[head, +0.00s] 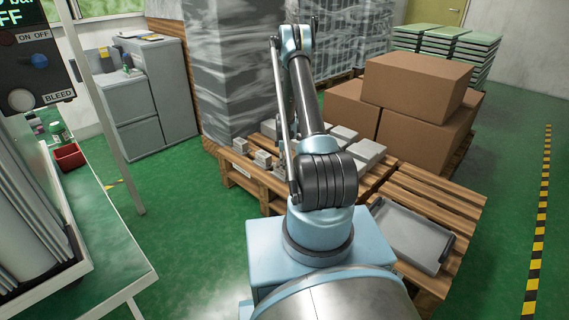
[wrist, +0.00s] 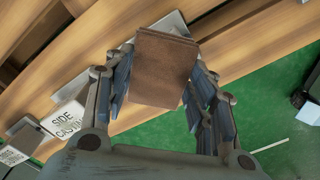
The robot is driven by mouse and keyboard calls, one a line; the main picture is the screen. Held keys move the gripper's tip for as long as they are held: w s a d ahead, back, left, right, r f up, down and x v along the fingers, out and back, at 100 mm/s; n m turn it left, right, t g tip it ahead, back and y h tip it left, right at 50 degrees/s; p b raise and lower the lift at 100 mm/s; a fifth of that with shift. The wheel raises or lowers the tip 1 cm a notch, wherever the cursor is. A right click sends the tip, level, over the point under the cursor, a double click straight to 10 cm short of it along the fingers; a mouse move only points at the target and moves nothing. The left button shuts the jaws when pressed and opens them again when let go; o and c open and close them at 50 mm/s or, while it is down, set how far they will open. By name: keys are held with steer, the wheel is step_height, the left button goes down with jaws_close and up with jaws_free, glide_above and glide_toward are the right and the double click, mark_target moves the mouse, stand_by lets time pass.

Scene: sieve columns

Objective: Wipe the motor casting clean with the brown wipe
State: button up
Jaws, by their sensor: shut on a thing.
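My gripper (wrist: 157,88) is shut on the brown wipe (wrist: 163,60), a brown block-like piece held between its two blue-grey fingers. In the wrist view the wipe is above wooden pallet boards and partly covers a pale grey piece (wrist: 176,22) behind it. I cannot tell whether the wipe touches that piece, or whether it is the motor casting. In the head view several grey pieces, such as one grey block (head: 366,152), lie on the pallet behind my arm. My gripper is hidden there by the arm.
The wooden pallet (head: 240,178) bears small labelled blocks; one label (wrist: 66,119) begins "SIDE CA". A grey tray (head: 408,236) lies on the pallet at right. Brown cartons (head: 415,85) and a wrapped stack (head: 222,70) stand behind. A bench (head: 100,245) is at left.

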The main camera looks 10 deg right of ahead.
steer(key=shift+w+a+f, duration=0.1)
steer(key=shift+w+a, duration=0.7)
steer(key=shift+w, duration=0.25)
steer(key=shift+w+a, duration=0.8)
steer(key=shift+w, duration=0.25)
steer(key=shift+s+d, duration=0.85)
steer(key=shift+s, duration=0.3)
steer(key=shift+s+d, duration=0.85)
steer(key=shift+s, duration=0.25)
steer(key=shift+w+a, duration=0.85)
steer(key=shift+w, duration=0.25)
steer(key=shift+w+a, duration=0.85)
steer(key=shift+w, duration=0.3)
steer(key=shift+s+d, duration=0.45)
steer(key=shift+s, duration=0.15)
steer(key=shift+s+d, duration=0.4)
steer(key=shift+s, duration=0.2)
steer(key=shift+s+d, duration=0.85)
steer(key=shift+s, duration=0.25)
steer(key=shift+w+a, duration=0.85)
steer(key=shift+w, duration=0.3)
steer(key=shift+w+a, duration=0.85)
steer(key=shift+w, duration=0.3)
